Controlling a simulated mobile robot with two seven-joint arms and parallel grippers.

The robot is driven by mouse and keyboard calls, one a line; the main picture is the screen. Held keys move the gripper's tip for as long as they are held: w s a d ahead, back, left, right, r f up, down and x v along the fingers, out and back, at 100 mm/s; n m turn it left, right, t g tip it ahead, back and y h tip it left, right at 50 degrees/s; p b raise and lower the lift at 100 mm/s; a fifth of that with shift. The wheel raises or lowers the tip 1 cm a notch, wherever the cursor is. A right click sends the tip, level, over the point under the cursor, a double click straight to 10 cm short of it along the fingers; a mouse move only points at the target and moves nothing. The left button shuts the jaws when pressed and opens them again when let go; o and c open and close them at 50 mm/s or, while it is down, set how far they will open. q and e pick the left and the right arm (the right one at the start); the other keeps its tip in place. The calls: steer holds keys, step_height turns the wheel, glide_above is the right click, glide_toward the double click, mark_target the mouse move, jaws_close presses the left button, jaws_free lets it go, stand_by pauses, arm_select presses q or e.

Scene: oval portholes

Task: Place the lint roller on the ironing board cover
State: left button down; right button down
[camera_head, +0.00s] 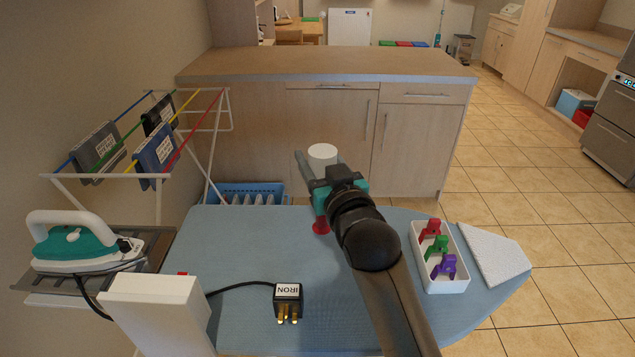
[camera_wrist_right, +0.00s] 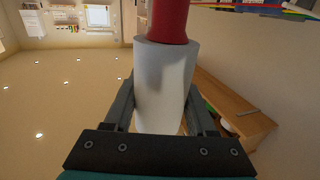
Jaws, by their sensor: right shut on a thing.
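The lint roller has a white roll (camera_head: 322,152) and a red handle (camera_head: 321,226). My right gripper (camera_head: 318,172) is shut around the white roll, near the far edge of the light blue ironing board cover (camera_head: 235,235). In the head view the white end shows above the fingers and the red part below them, over the cover. I cannot tell whether the red part touches the cover. The right wrist view shows the white roll (camera_wrist_right: 165,85) between both fingers and the red handle (camera_wrist_right: 168,20) beyond it. My left gripper is out of view.
A black plug (camera_head: 288,297) with a cord and a white box (camera_head: 155,305) are at the front. A white tray (camera_head: 418,258) with several coloured clips and a white pad (camera_head: 488,252) are at right. The iron (camera_head: 78,242) is left. The cover's middle left is clear.

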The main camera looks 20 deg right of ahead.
step_height(320, 180, down, 4)
steer(key=shift+r+b, duration=0.1)
steer(key=shift+b, duration=0.5)
steer(key=shift+f, duration=0.25)
steer(key=shift+c, duration=1.1)
jaws_free()
steer(key=shift+s+r, duration=0.1)
steer(key=shift+r, duration=0.05)
steer(key=s+p, duration=0.1)
steer(key=s, duration=1)
steer(key=shift+s+d, duration=0.3)
steer(key=shift+s, duration=0.1)
